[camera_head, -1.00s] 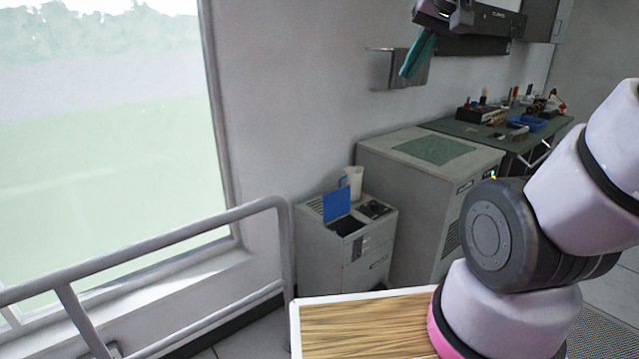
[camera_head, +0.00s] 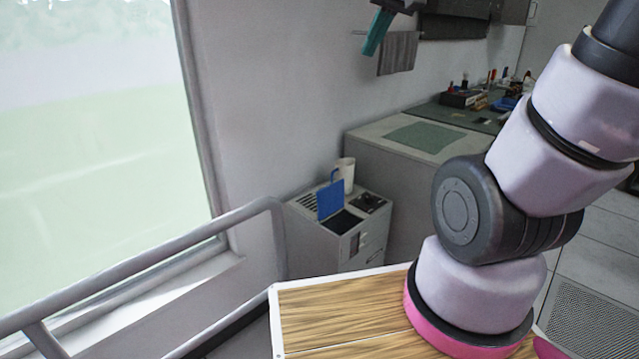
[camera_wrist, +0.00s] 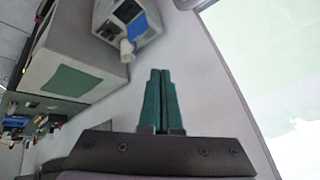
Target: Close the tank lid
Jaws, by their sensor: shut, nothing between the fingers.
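The tank is a small grey cabinet (camera_head: 322,246) by the wall in the head view. Its blue lid (camera_head: 330,199) stands upright, open, beside a dark opening (camera_head: 343,222) in the top. In the wrist view the cabinet (camera_wrist: 106,18) is at the top, with the blue lid (camera_wrist: 137,27) small and partly blurred. My gripper (camera_head: 372,50) shows at the top of the head view, its teal fingers pointing down, high above the cabinet and apart from it. In the wrist view my gripper (camera_wrist: 160,72) has its two green fingers together with nothing between them.
A larger grey cabinet (camera_head: 395,180) with a green mat is to the right. A metal railing (camera_head: 150,246) and window are at left. Tools lie on a bench (camera_head: 458,117) behind. A grey towel (camera_head: 398,53) hangs on the wall.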

